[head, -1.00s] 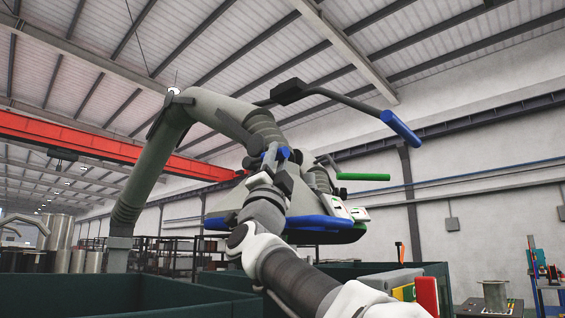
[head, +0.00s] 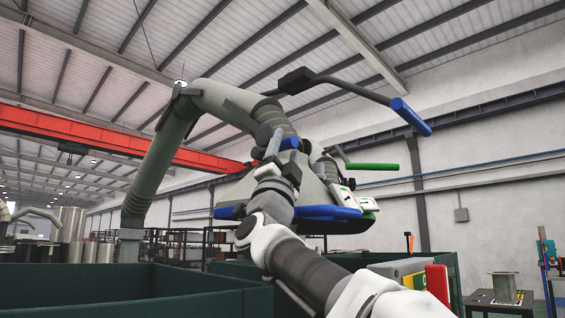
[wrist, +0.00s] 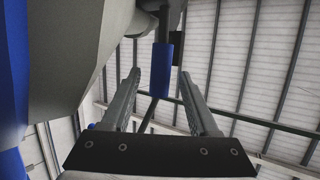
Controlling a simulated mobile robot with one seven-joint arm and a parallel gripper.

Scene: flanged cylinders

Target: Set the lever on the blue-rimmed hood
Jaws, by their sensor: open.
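The grey hood (head: 262,190) hangs from a thick jointed duct, with a blue rim (head: 330,212) along its lower edge. I see a gap on both sides of the handle. How deep it sits between the fingers I cannot tell.
A long bar with a blue grip (head: 410,116) reaches out above the hood to the right. Dark green bin walls (head: 120,290) stand below.

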